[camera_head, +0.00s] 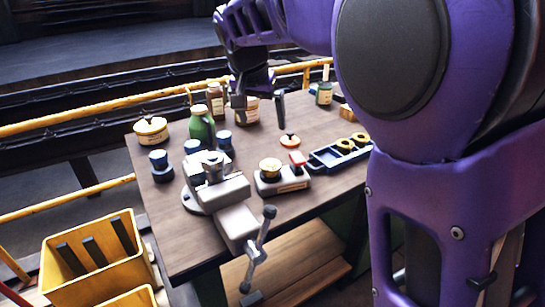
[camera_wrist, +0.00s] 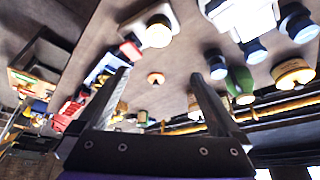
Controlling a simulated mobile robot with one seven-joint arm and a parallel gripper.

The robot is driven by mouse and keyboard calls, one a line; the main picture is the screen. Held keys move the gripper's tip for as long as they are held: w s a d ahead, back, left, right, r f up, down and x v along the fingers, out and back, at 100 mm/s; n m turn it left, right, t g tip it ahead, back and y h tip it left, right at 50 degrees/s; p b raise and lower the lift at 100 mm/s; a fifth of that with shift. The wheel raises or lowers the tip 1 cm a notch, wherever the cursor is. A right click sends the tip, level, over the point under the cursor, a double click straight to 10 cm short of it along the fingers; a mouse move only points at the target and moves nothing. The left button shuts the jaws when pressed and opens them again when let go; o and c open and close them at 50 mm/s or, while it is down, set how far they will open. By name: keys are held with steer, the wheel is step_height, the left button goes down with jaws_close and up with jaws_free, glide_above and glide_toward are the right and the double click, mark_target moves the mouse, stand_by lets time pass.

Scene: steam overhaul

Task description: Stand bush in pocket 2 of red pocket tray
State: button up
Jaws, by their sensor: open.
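My gripper (camera_head: 260,106) is open and empty above the back of the workbench. Its two dark fingers are spread in the wrist view (camera_wrist: 160,80). Two brass ring-like bushes (camera_head: 352,141) lie in the blue tray (camera_head: 326,161) at the bench's right, apart from the gripper. I cannot tell which piece is the task's bush. A brass cup-shaped piece (camera_head: 270,166) sits on a pale block with a red part (camera_head: 297,158). A red object (camera_wrist: 68,112) at the left of the wrist view may be the red pocket tray; its pockets cannot be made out.
A vise (camera_head: 215,185) with a crank stands at the bench front. Blue-capped pieces (camera_head: 160,165), a green can (camera_head: 201,127), a yellow tin (camera_head: 151,130) and jars (camera_head: 215,98) crowd the left and back. A small orange-topped round piece (camera_head: 290,141) lies mid-bench. Yellow bins (camera_head: 95,262) stand front left.

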steer(key=b, duration=0.2)
glide_toward(270, 161)
steer(key=shift+w+f+g, duration=0.15)
steer(key=shift+w+f, duration=0.05)
steer(key=shift+f, duration=0.4)
steer(key=shift+w+f+g, duration=0.15)
steer(key=shift+w+f, duration=0.05)
steer(key=shift+f, duration=0.45)
steer(key=shift+s+d+x, duration=0.1)
steer(key=shift+s+x, duration=0.05)
steer(key=shift+x, duration=0.75)
steer(key=shift+s+d+x, duration=0.1)
steer(key=shift+x, duration=0.8)
steer(key=shift+s+d+x, duration=0.1)
steer(key=shift+s+x, duration=0.05)
steer(key=shift+x, duration=0.7)
steer(key=shift+f, duration=0.15)
steer(key=shift+c, duration=0.2)
steer(key=shift+w, duration=0.1)
jaws_close()
